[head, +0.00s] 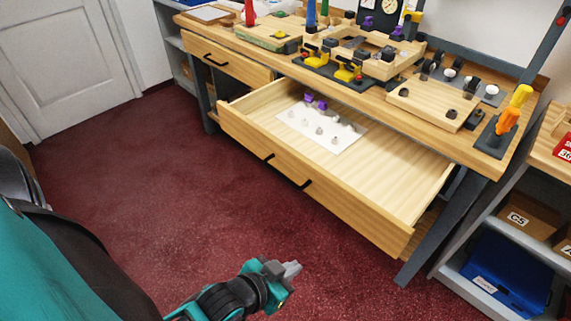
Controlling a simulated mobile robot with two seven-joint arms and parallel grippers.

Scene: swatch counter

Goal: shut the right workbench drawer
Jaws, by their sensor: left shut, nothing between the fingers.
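The right workbench drawer (300,185) is pulled well out from under the bench. My right gripper is not in view.
The workbench top (415,120) holds yellow-black tools, trays and blocks. The left drawer (228,60) looks shut. A grey shelf with a blue bin (505,272) stands at the right, close to the bench leg (440,230). Open red floor lies in front of the drawer.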

